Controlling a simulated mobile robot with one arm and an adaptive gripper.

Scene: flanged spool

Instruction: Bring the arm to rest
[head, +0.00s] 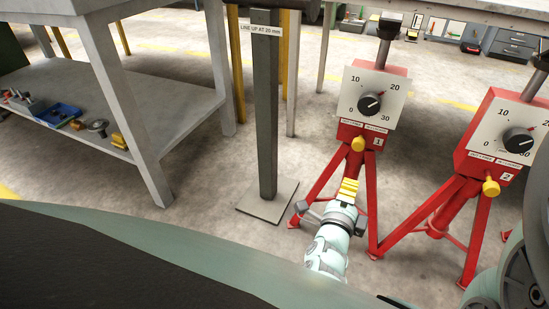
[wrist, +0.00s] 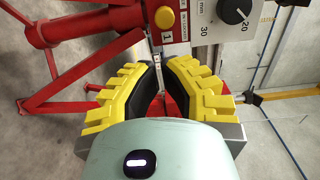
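My gripper (head: 349,188) is low in front of the red stand marked 1 (head: 356,144). Its yellow fingers also show in the wrist view (wrist: 160,68), with a narrow gap between their dark pads. I see nothing held in the gap. Stand 1 has a white dial plate (head: 358,84) with a black knob (head: 369,104) whose mark points up and right, and a yellow button (head: 358,144) below. In the head view the gripper overlaps the stand's legs; I cannot tell whether they touch.
A second red stand marked 2 (head: 490,155) is at the right. A grey post (head: 266,120) on a flat base plate (head: 267,200) stands left of my gripper. A grey workbench (head: 95,50) at the left carries a blue tray (head: 57,115) on its lower shelf. Floor between bench and post is clear.

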